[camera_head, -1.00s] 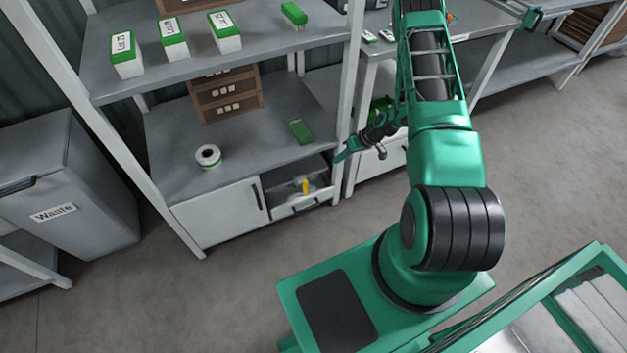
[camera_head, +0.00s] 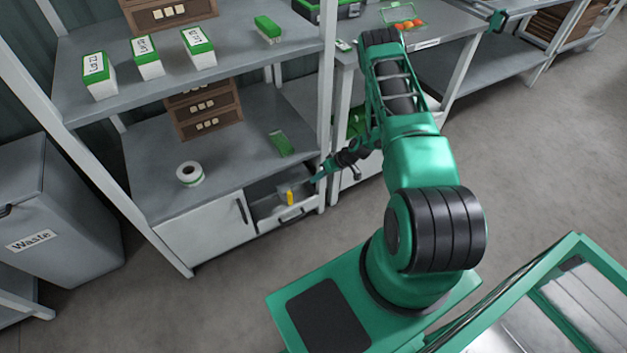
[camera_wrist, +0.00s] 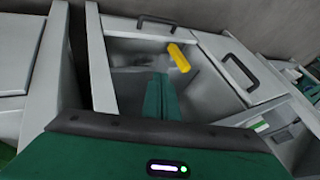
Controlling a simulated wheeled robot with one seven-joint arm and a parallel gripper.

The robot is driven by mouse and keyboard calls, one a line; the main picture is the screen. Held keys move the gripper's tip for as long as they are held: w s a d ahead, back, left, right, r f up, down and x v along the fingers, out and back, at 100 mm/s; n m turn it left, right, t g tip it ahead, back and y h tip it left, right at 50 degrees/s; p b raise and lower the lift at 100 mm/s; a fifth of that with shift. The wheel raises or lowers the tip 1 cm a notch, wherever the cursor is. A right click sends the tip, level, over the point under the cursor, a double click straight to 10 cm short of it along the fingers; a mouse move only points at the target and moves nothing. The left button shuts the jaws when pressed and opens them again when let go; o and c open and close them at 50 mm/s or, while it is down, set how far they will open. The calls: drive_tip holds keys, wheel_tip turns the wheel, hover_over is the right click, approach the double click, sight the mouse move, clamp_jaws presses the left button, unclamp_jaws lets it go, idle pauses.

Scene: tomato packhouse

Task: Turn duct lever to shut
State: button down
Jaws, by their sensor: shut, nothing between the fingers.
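The yellow duct lever (camera_head: 290,198) is inside an open compartment (camera_head: 268,211) low in the shelf unit. In the wrist view the lever (camera_wrist: 179,58) stands out as a short, tilted yellow bar near the far side of the opening. My gripper (camera_head: 314,179) is at the upper right of the compartment opening, a little to the right of the lever. In the wrist view my gripper's green fingers (camera_wrist: 160,97) are together and empty, pointing into the compartment. Their tips appear below and left of the lever, with a visible gap. The duct behind the lever is hard to make out.
A white cabinet door (camera_head: 207,228) with a dark handle adjoins the compartment on the left. A tape roll (camera_head: 190,174) and a green box (camera_head: 281,143) lie on the shelf above. A shelf post (camera_head: 326,100) stands close to my arm. The floor in front is clear.

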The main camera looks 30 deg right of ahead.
sight(288, 195)
drive_tip(key=w+a+f, duration=0.2)
drive_tip(key=a+f, duration=0.4)
drive_tip(key=a, duration=0.1)
drive_tip(key=shift+w+a, duration=0.3)
drive_tip(key=shift+w, duration=0.1)
drive_tip(key=shift+d+r, duration=0.1)
drive_tip(key=shift+d, duration=0.05)
